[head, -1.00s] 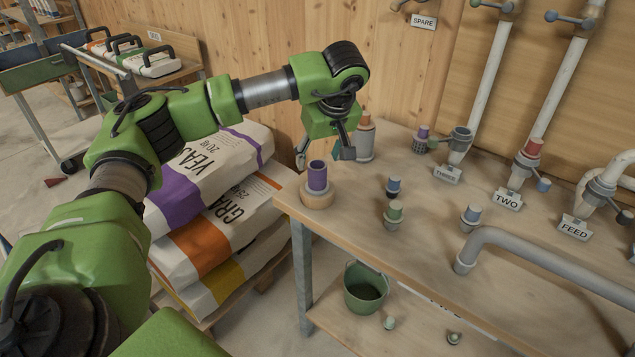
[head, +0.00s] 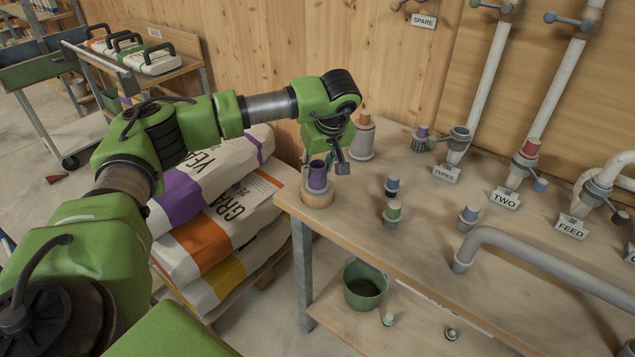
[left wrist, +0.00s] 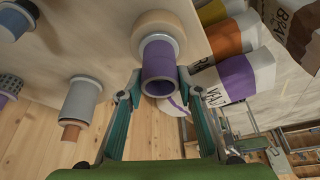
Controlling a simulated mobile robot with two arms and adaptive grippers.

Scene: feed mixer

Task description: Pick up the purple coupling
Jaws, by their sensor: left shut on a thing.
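The purple coupling (head: 317,177) is a short upright hollow tube with a grey collar at its base. It stands on a round wooden block (head: 317,199) at the left front corner of the bench. My left gripper (head: 323,166) reaches down over it and is shut on it, one finger on each side. In the left wrist view the coupling (left wrist: 159,68) sits between the fingertips of the left gripper (left wrist: 160,86), its open end facing the camera. The wooden block (left wrist: 160,23) lies beyond it. My right gripper is not in view.
A grey cylinder with an orange top (head: 362,140) stands behind the gripper. Blue-topped (head: 392,186) and green-topped (head: 392,214) fittings stand to the right, before the labelled pipes. Stacked feed sacks (head: 205,240) are left of the bench. A green bucket (head: 364,287) is below.

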